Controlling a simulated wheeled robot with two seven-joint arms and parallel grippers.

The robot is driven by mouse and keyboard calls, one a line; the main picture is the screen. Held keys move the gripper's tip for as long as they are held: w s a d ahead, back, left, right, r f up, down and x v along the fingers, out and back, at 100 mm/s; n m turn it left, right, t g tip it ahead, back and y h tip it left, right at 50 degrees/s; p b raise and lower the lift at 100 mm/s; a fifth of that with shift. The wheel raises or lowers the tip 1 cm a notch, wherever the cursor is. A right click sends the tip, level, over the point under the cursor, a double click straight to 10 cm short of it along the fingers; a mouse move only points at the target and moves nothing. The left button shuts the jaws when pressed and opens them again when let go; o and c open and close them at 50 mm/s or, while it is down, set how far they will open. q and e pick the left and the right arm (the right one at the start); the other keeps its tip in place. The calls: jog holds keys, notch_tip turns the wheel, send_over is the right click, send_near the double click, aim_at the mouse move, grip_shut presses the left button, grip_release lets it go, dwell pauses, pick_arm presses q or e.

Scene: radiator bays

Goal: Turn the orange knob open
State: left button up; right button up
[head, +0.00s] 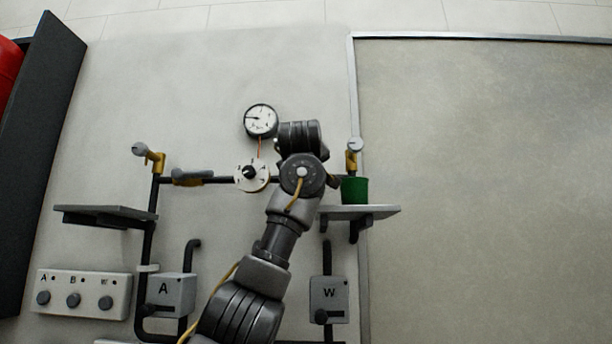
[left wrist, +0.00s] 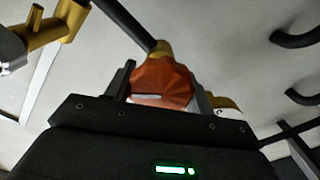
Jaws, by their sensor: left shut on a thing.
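The orange knob (left wrist: 165,84) is faceted and shows in the left wrist view, on a brass fitting at the end of a dark pipe. My left gripper (left wrist: 160,92) has one finger on each side of it and is shut on it. In the head view my left arm reaches up from the bottom, and its wrist covers the knob and the fingers. How far the knob is turned cannot be told. My right gripper is in neither view.
A round gauge (head: 261,121) and a white dial (head: 252,174) sit just left of my wrist. A green cup (head: 354,190) stands on the right shelf (head: 383,211), close to my wrist. A left shelf (head: 92,214) and a button panel (head: 84,293) are farther left.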

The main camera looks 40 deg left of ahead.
pick_arm(q)
jog(key=n, duration=0.3)
jog(key=n+b, duration=0.1)
jog(key=shift+w+f+n, duration=0.1)
jog(key=shift+f+n, duration=0.15)
jog(key=shift+n, duration=0.05)
jog(key=n, duration=0.4)
jog(key=shift+n, duration=0.3)
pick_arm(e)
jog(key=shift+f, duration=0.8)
pick_arm(q)
jog(key=o, duration=1)
jog(key=shift+r, duration=0.1)
jog(key=b+v, duration=0.6)
jog(key=v, duration=0.4)
jog(key=shift+s+d, duration=0.2)
jog(key=shift+s, duration=0.15)
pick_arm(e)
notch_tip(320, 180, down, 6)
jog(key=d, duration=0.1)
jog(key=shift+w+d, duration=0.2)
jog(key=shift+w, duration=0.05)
